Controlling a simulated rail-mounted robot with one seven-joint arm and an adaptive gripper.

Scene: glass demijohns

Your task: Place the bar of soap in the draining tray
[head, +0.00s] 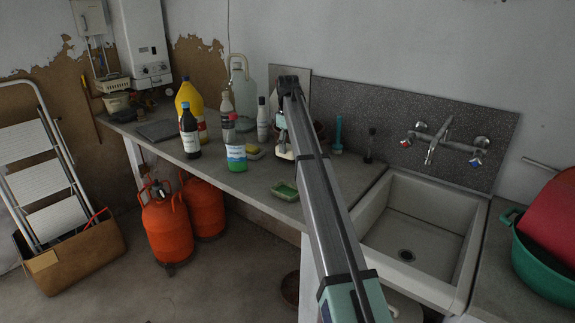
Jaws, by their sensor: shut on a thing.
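My gripper (284,150) hangs over the worktop, left of my long grey arm link and partly hidden by it. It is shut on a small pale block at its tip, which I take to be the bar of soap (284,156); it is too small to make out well. A green draining tray (285,191) lies on the worktop near its front edge, below the gripper in the picture. The tray looks empty. The gripper and block are apart from the tray.
Left of the gripper stand a green-based bottle (236,157), a dark bottle (189,132), a yellow jug (190,100) and a glass demijohn (243,85). A yellow sponge (251,149) sits close by. The sink (415,225) is at the right, with a green basin (540,260) beyond.

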